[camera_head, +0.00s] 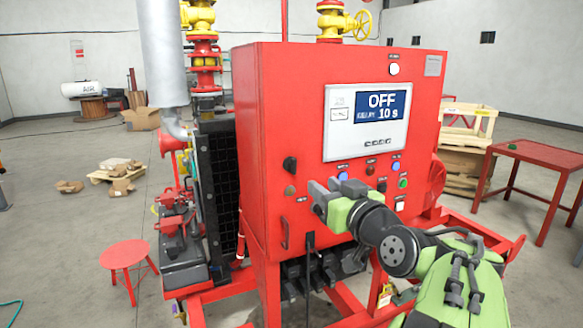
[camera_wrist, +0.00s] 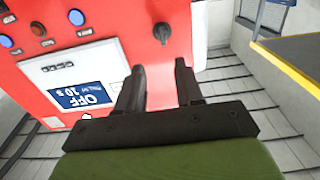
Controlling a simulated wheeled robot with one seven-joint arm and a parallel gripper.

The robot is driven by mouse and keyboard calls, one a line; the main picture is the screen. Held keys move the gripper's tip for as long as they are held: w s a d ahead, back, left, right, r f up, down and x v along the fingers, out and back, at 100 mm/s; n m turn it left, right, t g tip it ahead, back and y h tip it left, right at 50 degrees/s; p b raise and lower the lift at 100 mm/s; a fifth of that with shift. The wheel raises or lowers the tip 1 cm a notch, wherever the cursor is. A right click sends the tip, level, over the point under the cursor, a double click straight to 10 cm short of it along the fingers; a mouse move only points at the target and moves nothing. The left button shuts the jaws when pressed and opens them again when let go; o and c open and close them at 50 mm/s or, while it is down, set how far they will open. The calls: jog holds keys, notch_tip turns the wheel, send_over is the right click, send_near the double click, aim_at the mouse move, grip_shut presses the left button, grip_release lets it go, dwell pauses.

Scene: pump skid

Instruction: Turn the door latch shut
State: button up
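A black knob-shaped latch (camera_head: 290,164) sits near the left edge of the red cabinet's front. In the wrist view the black latch (camera_wrist: 162,34) shows beyond my fingertips, near the cabinet's edge, with a small light mark beside it. My gripper (camera_head: 316,198) is in front of the cabinet, below and to the right of the latch in the head view. In the wrist view my gripper (camera_wrist: 159,68) is open, with an empty gap between its two dark fingers. The fingers look apart from the latch.
The red cabinet (camera_head: 275,110) carries a display panel (camera_head: 340,146) reading OFF and 10 s, and several buttons. A round lock (camera_head: 290,190) sits just below the latch. A red stool (camera_head: 125,254) stands left and a red table (camera_head: 535,153) right. Open floor lies at the left.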

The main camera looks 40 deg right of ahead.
aim_at(295, 167)
jog(key=p+x, duration=0.1)
jog(key=x, duration=0.5)
jog(key=p+x, duration=0.2)
jog(key=x, duration=0.5)
jog(key=shift+a, duration=0.25)
grip_shut()
